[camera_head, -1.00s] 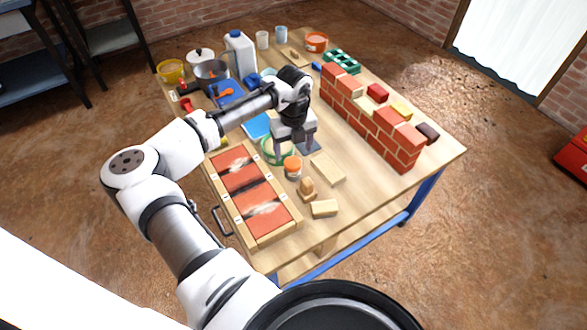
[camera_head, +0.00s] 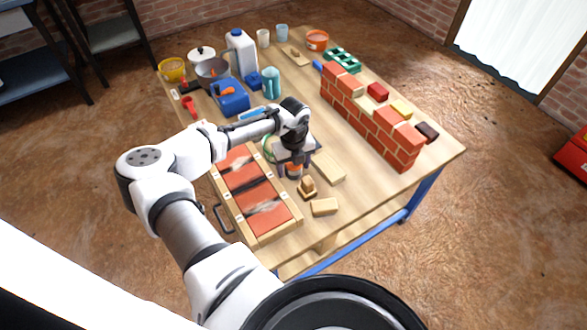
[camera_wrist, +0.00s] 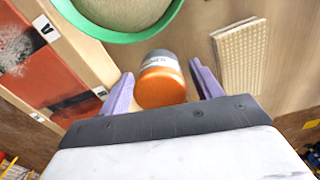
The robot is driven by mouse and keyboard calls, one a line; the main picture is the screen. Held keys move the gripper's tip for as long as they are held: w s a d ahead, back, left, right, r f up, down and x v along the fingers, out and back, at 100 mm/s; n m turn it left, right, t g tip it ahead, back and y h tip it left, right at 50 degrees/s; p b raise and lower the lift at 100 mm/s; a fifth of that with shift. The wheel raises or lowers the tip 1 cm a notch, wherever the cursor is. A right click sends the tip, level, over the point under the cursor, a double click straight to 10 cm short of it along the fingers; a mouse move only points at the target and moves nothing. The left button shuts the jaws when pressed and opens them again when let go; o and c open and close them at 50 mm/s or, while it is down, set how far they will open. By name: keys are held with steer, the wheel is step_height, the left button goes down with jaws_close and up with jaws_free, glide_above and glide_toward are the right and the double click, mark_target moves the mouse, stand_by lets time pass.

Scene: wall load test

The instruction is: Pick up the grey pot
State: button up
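My gripper (camera_wrist: 160,78) is open and points down near the front of the table, beside the tiled panel. A small jar (camera_wrist: 162,82) with an orange part, a white label band and a grey part lies between its two purple fingers in the wrist view. There is a visible gap on each side. In the head view, my gripper partly hides this jar (camera_head: 294,172).
A green-rimmed bowl (camera_wrist: 120,36) is close beside the jar. Wooden blocks (camera_head: 324,207) lie to the right and front. The tiled panel (camera_head: 250,180) is on the left. A brick wall (camera_head: 372,125) stands on the right. A white jug (camera_head: 241,52) and blue box (camera_head: 232,98) are farther back.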

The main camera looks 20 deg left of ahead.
steer(key=c, duration=0.8)
steer(key=shift+r, duration=0.1)
step_height(320, 180, up, 20)
steer(key=shift+f+b, duration=0.1)
steer(key=shift+b, duration=0.75)
